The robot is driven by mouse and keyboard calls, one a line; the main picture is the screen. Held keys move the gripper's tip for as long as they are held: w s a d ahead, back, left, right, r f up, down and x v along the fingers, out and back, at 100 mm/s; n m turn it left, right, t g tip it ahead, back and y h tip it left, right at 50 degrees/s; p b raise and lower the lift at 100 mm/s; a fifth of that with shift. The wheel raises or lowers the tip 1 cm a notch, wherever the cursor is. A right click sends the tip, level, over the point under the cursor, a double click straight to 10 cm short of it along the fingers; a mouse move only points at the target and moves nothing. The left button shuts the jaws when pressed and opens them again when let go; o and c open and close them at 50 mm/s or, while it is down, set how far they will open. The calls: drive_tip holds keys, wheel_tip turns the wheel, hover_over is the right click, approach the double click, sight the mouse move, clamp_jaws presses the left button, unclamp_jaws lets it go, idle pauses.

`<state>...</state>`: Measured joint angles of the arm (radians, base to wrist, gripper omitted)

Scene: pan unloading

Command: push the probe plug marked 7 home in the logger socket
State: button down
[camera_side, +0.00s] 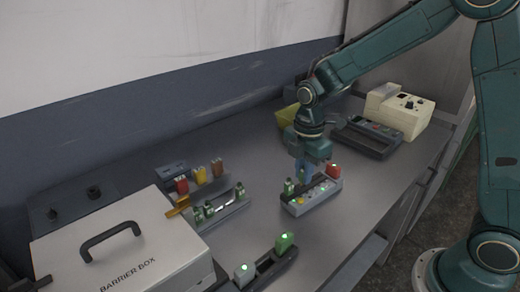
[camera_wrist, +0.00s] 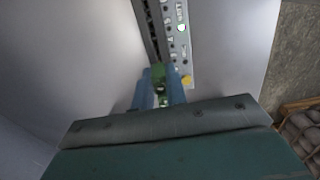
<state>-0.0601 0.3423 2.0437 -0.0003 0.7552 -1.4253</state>
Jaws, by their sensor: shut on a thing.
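My gripper (camera_side: 304,176) points down over the back of a grey block with a row of round buttons (camera_side: 322,201), which looks like the logger. In the wrist view my blue fingers (camera_wrist: 161,88) are shut on a green plug (camera_wrist: 160,76), beside a pale panel with a row of small holes and marks (camera_wrist: 181,55). The held plug is hidden by the fingers in the side view. I cannot read a 7 on it, nor tell how deep it sits in a socket. A green plug (camera_side: 288,186) and a red piece (camera_side: 334,170) stand at the block's ends.
A rack with several green plugs (camera_side: 232,209) and coloured pieces (camera_side: 201,175) stands left. The white barrier box (camera_side: 165,248) fills the front left. A dark holder with green lights (camera_side: 268,268) is in front. A cream instrument (camera_side: 405,112) and dark panel (camera_side: 366,138) stand behind right.

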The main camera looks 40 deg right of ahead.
drive_tip(key=shift+f, duration=0.85)
idle(0.9)
drive_tip(key=c, duration=1.3)
unclamp_jaws()
drive_tip(key=shift+c, duration=0.2)
drive_tip(key=shift+r, duration=0.1)
wheel_tip(320, 180, up, 13)
drive_tip(key=shift+f, duration=0.15)
drive_tip(key=shift+r, duration=0.5)
drive_tip(key=shift+s, duration=0.1)
drive_tip(key=s+d+r+m+t, duration=0.1)
drive_tip(key=s+m+t, duration=0.1)
drive_tip(key=s+m, duration=0.6)
drive_tip(key=s+d+r+m+t, duration=0.1)
drive_tip(key=s+r+m+t, duration=0.1)
drive_tip(key=s+m, duration=0.7)
drive_tip(key=s+t, duration=0.1)
drive_tip(key=s, duration=0.2)
drive_tip(key=shift+s+d+r+t, duration=0.15)
drive_tip(key=shift+s+r+t, duration=0.1)
drive_tip(key=shift+s+t, duration=0.05)
